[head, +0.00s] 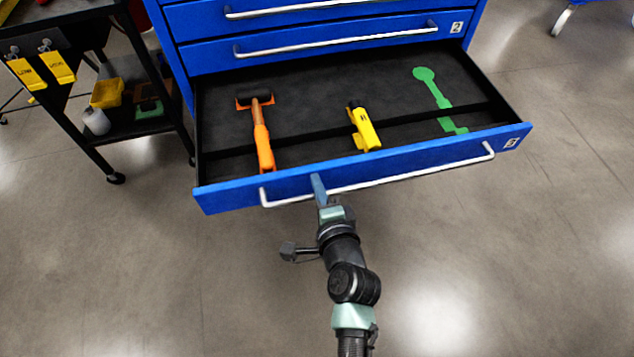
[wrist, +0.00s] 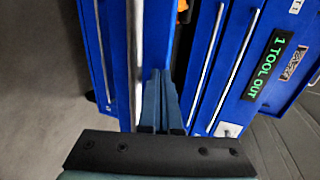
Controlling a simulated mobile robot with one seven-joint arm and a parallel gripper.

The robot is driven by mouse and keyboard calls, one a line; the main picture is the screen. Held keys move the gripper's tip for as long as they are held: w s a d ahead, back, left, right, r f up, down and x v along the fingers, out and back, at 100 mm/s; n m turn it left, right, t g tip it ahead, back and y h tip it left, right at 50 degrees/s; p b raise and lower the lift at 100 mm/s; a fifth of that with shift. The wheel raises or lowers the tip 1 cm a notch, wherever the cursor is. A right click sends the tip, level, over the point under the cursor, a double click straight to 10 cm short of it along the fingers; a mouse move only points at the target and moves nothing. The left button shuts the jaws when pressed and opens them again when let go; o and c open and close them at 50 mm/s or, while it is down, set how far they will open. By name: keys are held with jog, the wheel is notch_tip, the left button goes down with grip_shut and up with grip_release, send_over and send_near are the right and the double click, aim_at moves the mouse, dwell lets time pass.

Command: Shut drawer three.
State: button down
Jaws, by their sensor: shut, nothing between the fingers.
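Drawer three (head: 225,197) is blue, carries a small "3" label at its right end and stands pulled out of the blue cabinet (head: 195,20). Its long silver handle (head: 400,176) runs along the front. In the drawer lie an orange-handled roller or mallet (head: 262,140), a yellow tool (head: 364,130) and a green tool-shaped patch (head: 433,88). My gripper (head: 318,185) is shut and empty, its fingertips at the drawer front near the left part of the handle. In the wrist view the fingers (wrist: 160,100) point at the blue front beside the handle (wrist: 136,60); I cannot tell whether they touch.
Drawer two (head: 330,45) above is closed. A black cart (head: 140,127) with yellow tags, a yellow bin and a white bottle stands to the left. A "1 TOOL OUT" display (wrist: 264,65) shows in the wrist view. The floor in front is clear.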

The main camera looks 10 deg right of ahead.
jog(key=shift+w, duration=0.3)
